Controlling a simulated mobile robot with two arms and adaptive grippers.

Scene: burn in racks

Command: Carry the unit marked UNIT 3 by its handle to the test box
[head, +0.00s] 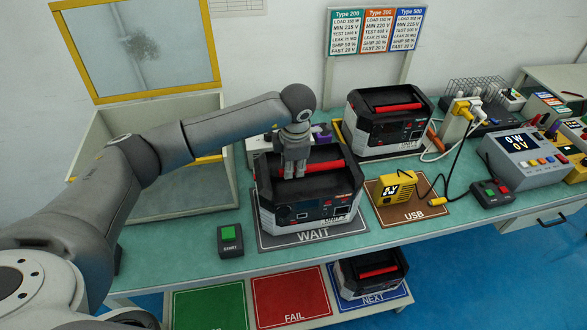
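A black and grey power unit with a red handle (325,166) stands on the WAIT mat (318,236). Its front label reads UNIT, but the number is too small to read surely. A second such unit (392,135) stands behind it to the right, its number also unclear. A third (368,274) is low on the NEXT mat. My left gripper (294,168) points down at the left part of the WAIT unit's handle; whether its fingers are closed on it is unclear. The test box (208,190), left of the unit, has its yellow-framed clear lid (140,45) raised. My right gripper is out of view.
A START button box (230,241) sits at the bench's front edge. A yellow meter (397,189) on the USB mat, a black cable and a grey meter (522,158) fill the right side. Green and red FAIL (290,297) mats lie lower in front.

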